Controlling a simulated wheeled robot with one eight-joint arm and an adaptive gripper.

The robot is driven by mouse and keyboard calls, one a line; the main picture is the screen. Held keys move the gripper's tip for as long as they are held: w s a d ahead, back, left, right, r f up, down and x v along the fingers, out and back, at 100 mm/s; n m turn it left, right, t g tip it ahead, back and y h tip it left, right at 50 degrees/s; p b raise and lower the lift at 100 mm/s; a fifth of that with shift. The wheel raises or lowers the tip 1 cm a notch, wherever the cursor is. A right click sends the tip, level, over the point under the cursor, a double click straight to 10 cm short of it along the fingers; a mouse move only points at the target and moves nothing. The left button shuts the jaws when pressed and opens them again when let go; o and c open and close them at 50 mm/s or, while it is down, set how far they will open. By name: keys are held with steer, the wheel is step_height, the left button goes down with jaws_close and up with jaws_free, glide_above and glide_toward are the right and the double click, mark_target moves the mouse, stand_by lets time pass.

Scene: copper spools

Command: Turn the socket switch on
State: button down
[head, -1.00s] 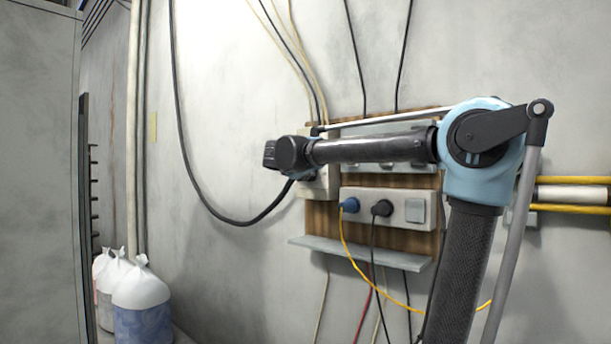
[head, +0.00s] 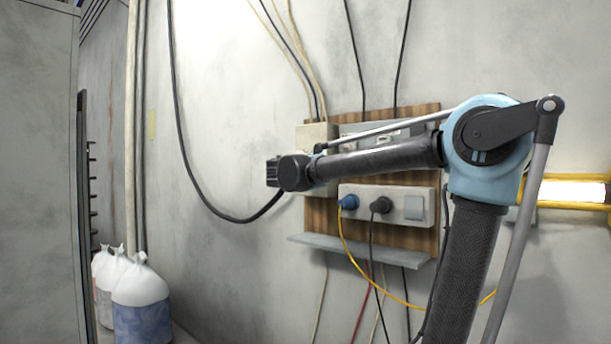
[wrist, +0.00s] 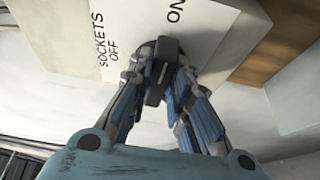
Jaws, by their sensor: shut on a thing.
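The switch box (wrist: 85,25) is white in the wrist view, with "SOCKETS OFF" at the left and "ON" at the top. Its dark switch handle (wrist: 161,75) stands out from the box face, below and between the two labels. Which label it points to I cannot tell. My gripper (wrist: 163,88) is shut on the handle, with a blue-grey finger on each side. In the head view the box (head: 313,133) is on a wooden board, partly covered by my wrist. The handle and my fingertips are hidden there.
A white socket strip (head: 412,207) with a blue plug (head: 348,202) and a black plug (head: 381,205) sits below my forearm. A grey shelf (head: 345,250) juts out under it. Cables hang around the board. White sacks (head: 140,290) stand at lower left.

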steer(key=shift+f, duration=0.2)
steer(key=c, duration=1.6)
jaws_free()
steer(key=shift+c, duration=0.2)
steer(key=shift+o, duration=0.8)
steer(key=shift+r, duration=0.1)
steer(key=shift+s, duration=0.1)
steer(key=v, duration=1.1)
steer(key=shift+s, duration=0.35)
steer(key=shift+a, duration=0.1)
